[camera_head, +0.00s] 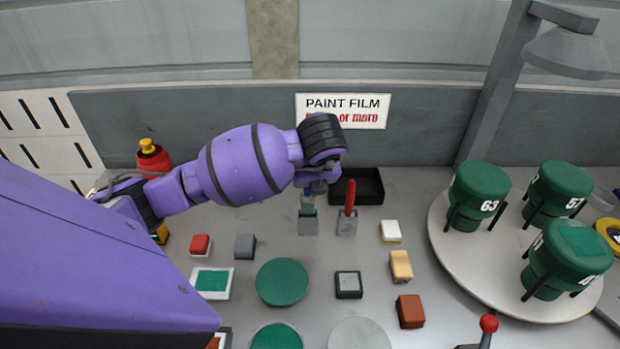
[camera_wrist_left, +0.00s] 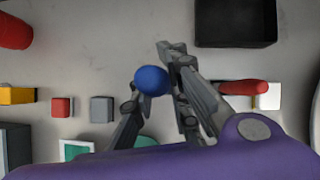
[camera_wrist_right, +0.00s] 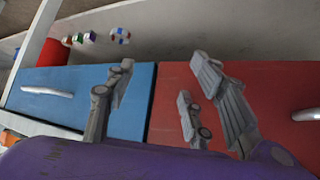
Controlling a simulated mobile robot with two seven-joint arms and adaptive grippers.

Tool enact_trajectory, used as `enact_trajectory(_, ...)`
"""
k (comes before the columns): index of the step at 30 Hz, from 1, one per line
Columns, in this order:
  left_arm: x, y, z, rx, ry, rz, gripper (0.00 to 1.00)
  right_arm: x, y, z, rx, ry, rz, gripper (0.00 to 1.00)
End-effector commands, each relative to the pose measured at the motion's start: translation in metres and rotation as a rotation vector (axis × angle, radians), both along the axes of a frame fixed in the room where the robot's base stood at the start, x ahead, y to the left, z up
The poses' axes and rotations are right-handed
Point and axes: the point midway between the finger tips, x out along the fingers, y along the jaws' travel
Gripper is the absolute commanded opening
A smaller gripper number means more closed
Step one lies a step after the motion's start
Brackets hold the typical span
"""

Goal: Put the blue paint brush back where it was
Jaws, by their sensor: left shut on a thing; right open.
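My left gripper (camera_head: 318,187) is shut on the blue paint brush, above the left grey holder (camera_head: 308,225). In the left wrist view the brush's round blue end (camera_wrist_left: 151,80) sits between the fingers. In the head view, a short blue-green part (camera_head: 306,204) shows between the gripper and the left holder. I cannot tell if the brush is inside that holder. A red brush (camera_head: 350,197) stands upright in the right grey holder (camera_head: 347,225); its red handle also shows in the left wrist view (camera_wrist_left: 243,87). My right gripper (camera_wrist_right: 162,66) is open and empty.
A black tray (camera_head: 370,187) lies behind the red brush. Small blocks, green discs (camera_head: 282,282) and a framed grey square (camera_head: 348,284) lie in front. Green canisters (camera_head: 479,195) stand on a round turntable (camera_head: 450,255) at right. Blue (camera_wrist_right: 90,78) and red (camera_wrist_right: 270,100) panels lie below my right gripper.

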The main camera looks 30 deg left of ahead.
Motion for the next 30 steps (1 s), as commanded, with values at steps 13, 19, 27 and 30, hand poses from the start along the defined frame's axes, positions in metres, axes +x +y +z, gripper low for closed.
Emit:
enact_trajectory(13, -0.002, -0.001, -0.052, 0.000, 0.012, -0.003, 0.00, -0.019, -0.008, -0.021, -0.010, 0.038, -0.014, 0.49)
enact_trajectory(19, -0.001, 0.000, -0.064, 0.000, 0.004, -0.001, 0.00, -0.020, -0.011, -0.026, -0.016, 0.040, -0.016, 0.49)
enact_trajectory(27, 0.000, 0.000, -0.062, 0.000, -0.001, -0.001, 0.00, -0.011, -0.008, -0.022, -0.011, 0.025, -0.017, 0.49)
enact_trajectory(30, 0.000, 0.000, -0.062, 0.000, -0.001, -0.001, 0.00, -0.009, -0.007, -0.021, -0.010, 0.021, -0.016, 0.49)
